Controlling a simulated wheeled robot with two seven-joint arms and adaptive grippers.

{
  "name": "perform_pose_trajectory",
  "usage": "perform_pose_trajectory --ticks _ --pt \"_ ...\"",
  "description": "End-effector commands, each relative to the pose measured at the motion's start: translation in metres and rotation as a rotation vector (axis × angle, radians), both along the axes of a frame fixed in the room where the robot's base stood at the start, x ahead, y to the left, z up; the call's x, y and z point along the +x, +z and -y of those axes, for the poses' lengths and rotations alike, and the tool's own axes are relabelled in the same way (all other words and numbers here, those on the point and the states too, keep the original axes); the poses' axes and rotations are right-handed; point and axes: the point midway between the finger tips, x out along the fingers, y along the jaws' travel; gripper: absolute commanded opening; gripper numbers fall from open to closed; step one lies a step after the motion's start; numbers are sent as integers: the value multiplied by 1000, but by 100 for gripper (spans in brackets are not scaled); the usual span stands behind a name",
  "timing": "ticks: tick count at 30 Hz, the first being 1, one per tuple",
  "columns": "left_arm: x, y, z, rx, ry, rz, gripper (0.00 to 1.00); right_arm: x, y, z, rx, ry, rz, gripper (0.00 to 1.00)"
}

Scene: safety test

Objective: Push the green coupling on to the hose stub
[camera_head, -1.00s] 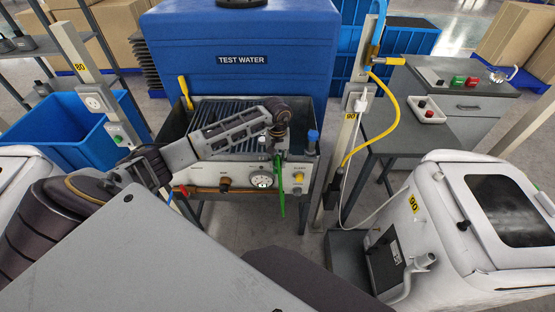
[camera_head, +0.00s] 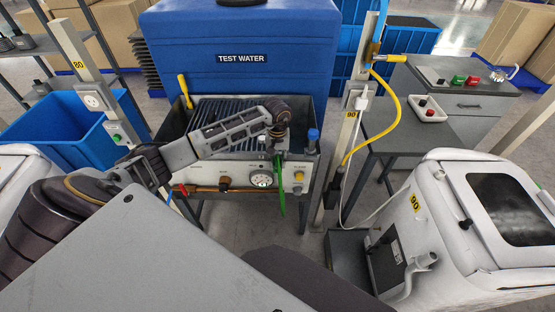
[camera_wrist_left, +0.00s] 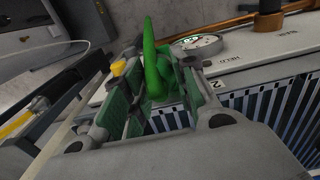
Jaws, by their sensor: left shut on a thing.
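My left gripper (camera_head: 279,146) is over the front edge of the test bench. In the left wrist view, its fingers (camera_wrist_left: 158,95) are closed around a green, tube-like piece that I take to be the green coupling (camera_wrist_left: 153,62). In the head view the green piece (camera_head: 281,188) hangs down in front of the bench's panel, right of the round gauge (camera_head: 261,179). The gauge also shows just beyond the fingers in the left wrist view (camera_wrist_left: 197,46). I cannot make out the hose stub, or whether the green piece touches the panel. My right gripper is out of view.
A blue "TEST WATER" tank (camera_head: 240,50) stands behind the bench's ribbed basin. A post with a yellow hose (camera_head: 394,105) is to the right, beside a grey cabinet (camera_head: 465,100). A white machine (camera_head: 450,220) stands at front right. A blue bin (camera_head: 75,130) is at left.

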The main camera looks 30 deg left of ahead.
Motion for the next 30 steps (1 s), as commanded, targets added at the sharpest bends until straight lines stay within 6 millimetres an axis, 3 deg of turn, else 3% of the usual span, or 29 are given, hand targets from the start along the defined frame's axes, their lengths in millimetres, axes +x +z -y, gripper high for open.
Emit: perform_pose_trajectory --ticks 5,6,11,23,30 --pt "0 -3 0 0 0 0 0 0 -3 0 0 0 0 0" --pt "0 -2 0 0 0 0 32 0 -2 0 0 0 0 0" --pt "0 -2 0 0 0 0 52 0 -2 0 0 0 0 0" --pt "0 -1 0 0 0 0 53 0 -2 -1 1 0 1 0" --pt "1 14 0 1 -1 2 53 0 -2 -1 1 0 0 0"
